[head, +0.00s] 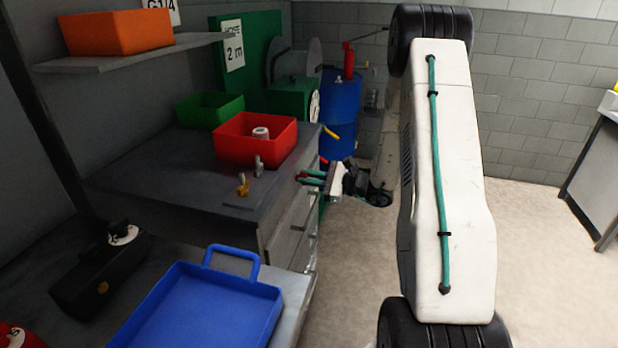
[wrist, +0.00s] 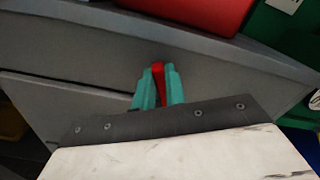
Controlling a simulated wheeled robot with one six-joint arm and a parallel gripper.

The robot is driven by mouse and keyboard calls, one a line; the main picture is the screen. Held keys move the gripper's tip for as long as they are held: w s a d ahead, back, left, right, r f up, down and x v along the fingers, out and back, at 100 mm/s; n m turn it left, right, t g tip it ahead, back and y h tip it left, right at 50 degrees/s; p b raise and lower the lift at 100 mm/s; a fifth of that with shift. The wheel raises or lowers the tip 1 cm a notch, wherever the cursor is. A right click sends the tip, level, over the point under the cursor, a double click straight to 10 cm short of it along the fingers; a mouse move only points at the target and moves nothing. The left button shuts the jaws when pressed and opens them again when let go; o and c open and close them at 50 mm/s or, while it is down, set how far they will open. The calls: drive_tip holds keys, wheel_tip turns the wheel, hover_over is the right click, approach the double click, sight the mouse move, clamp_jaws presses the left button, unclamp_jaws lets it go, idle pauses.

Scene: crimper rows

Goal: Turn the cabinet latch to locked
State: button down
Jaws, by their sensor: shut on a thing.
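The cabinet latch is a red lever (wrist: 157,72) on the grey cabinet front (wrist: 90,55), seen in the wrist view. My gripper (wrist: 158,80) has its two teal fingers shut on the lever, one on each side. The lever stands roughly upright in that picture, tilted slightly. In the head view my gripper (head: 311,178) is at the cabinet's front face, just below the worktop's right edge. The latch's base and any lock marking are hidden by the fingers.
Drawers with handles lie below. A yellow lever (head: 332,132) is near the worktop corner. A blue drum (head: 341,110) stands behind. A blue tray (head: 205,305) is in front. Floor at right is clear.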

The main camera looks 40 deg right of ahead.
drive_tip(key=n, duration=0.6)
drive_tip(key=shift+s+a+f, duration=0.2)
drive_tip(key=shift+a+f, duration=0.05)
drive_tip(key=shift+f, duration=0.05)
drive_tip(key=n, duration=0.6)
drive_tip(key=shift+a+f+n, duration=0.1)
drive_tip(key=shift+f+n, duration=0.2)
drive_tip(key=shift+f, duration=0.1)
drive_tip(key=shift+s, duration=0.1)
drive_tip(key=c, duration=1.4)
unclamp_jaws()
drive_tip(key=shift+c, duration=0.2)
drive_tip(key=v, duration=0.8)
